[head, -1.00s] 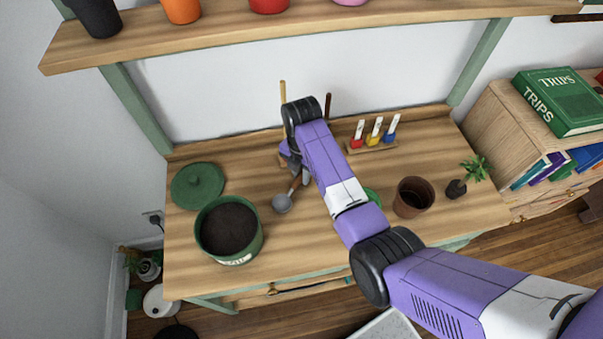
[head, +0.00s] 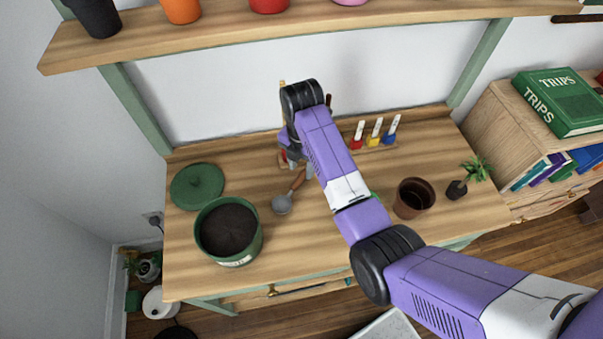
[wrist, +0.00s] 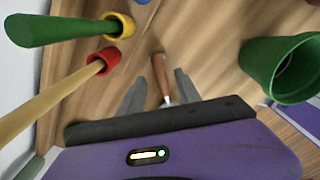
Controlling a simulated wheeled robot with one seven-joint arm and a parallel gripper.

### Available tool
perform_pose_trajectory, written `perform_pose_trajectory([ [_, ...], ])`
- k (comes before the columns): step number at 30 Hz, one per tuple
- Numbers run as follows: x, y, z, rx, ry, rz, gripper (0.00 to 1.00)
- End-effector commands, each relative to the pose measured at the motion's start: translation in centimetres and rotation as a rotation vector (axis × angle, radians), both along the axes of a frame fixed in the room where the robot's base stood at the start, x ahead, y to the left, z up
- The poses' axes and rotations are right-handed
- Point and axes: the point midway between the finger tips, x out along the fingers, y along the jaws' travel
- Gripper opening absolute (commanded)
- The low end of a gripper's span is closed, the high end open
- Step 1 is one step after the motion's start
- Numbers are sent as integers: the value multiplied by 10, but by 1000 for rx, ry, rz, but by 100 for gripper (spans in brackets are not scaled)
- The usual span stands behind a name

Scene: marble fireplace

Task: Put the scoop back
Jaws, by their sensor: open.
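The scoop (head: 283,204) lies on the workbench, with a grey metal bowl toward the front and a brown wooden handle slanting back toward my gripper. In the wrist view its handle (wrist: 159,72) shows between the two fingers of my open gripper (wrist: 161,79). The gripper (head: 293,150) is over the back of the bench, behind the scoop, and appears apart from it. A tool rack with coloured rings stands close by; a wooden handle rises from the red ring (wrist: 104,61) and a green handle from the yellow ring (wrist: 121,24). My arm hides part of the rack.
A green soil tub (head: 230,230) and its green lid (head: 197,186) are at the left. A brown pot (head: 414,197), a seedling (head: 458,188) and coloured markers (head: 375,133) are at the right. A green pot (wrist: 280,65) is close to my gripper. A shelf (head: 220,42) overhangs behind.

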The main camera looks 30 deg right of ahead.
Motion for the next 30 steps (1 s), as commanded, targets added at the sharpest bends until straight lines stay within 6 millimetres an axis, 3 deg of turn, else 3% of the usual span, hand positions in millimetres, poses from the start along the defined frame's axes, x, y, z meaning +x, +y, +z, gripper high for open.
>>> perform_pose_trajectory([
  [9,1,-1,61,0,-1,-1,40],
  [12,1,0,69,0,-1,-1,40],
  [30,0,0,73,0,1,0,40],
])
